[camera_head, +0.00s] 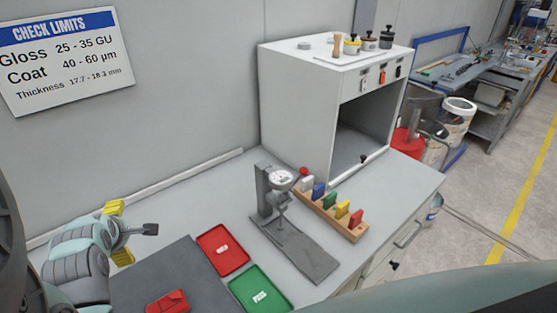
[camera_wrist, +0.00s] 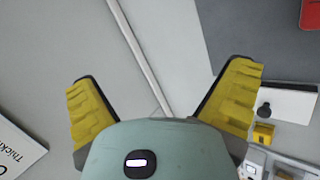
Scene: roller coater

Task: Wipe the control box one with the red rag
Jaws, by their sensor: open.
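A small folded red cloth, which looks like the red rag (camera_head: 168,302), lies on the dark mat (camera_head: 178,264) at the bottom of the head view. My gripper (camera_head: 120,232) is at the left, above the bench and apart from the cloth. Its yellow fingers are spread with nothing between them, as the wrist view also shows (camera_wrist: 160,78). A red piece (camera_wrist: 311,14) is cut off at that view's top right; I cannot tell if it is the rag. Part of a grey unit with switches (camera_wrist: 285,165) shows at lower right; I cannot tell if it is control box one.
A red tray (camera_head: 223,249) and a green tray (camera_head: 260,292) lie beside the mat. A gauge stand (camera_head: 308,255) and a wooden rack (camera_head: 325,216) with colored pieces stand to the right. A white open-front cabinet (camera_head: 300,115) is behind. A wall sign (camera_head: 65,58) hangs above.

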